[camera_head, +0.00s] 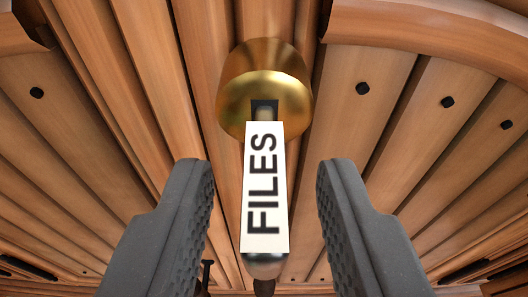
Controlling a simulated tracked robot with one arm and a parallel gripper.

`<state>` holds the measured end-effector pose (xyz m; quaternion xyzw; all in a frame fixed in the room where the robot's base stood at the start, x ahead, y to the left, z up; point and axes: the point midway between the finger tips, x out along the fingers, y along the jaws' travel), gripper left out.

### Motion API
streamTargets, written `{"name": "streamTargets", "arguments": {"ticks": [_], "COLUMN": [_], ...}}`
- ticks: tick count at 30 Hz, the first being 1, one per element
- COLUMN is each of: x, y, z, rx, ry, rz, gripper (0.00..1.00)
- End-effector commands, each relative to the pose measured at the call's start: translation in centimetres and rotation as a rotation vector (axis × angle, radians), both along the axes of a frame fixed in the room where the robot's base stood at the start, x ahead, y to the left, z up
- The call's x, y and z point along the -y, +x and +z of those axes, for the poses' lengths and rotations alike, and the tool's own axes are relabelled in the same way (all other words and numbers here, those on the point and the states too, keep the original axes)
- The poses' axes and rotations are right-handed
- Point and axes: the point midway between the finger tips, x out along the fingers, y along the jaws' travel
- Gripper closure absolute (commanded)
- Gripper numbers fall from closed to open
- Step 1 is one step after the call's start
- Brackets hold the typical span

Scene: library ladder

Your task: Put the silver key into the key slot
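My gripper (265,172) is open, with one dark grey ridged finger on each side of a white label reading "FILES" (264,190). Neither finger touches the label. Above the label is a rounded gold fitting (262,75) with a dark square opening (264,106), where the label's upper end meets it. A rounded silvery-grey end (264,266) shows below the label; I cannot tell whether it belongs to the silver key. No key shape is clearly visible, and I cannot tell whether the square opening is the key slot.
Brown wooden boards (150,80) fan out behind the fitting, with small dark holes (362,88) on both sides. Wooden edges jut out at the upper left and upper right (430,30). A thin dark piece shows at the bottom near the left finger.

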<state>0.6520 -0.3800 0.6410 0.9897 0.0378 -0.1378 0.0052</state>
Motion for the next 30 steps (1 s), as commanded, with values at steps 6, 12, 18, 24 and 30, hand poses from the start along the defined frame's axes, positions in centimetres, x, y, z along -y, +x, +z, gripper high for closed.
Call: {"name": "streamTargets", "arguments": {"ticks": [6, 12, 18, 24, 30], "x": [-0.01, -0.04, -0.08, -0.09, -0.12], "y": [0.00, 0.00, 0.02, 0.04, 0.06], "z": [0.03, 0.09, 0.09, 0.02, 0.01], "rx": [0.000, 0.000, 0.000, 0.000, 0.000], "ry": [0.000, 0.000, 0.000, 0.000, 0.000], "rz": [0.000, 0.001, 0.001, 0.001, 0.002], "gripper": [0.67, 0.67, 0.67, 0.67, 1.00]}}
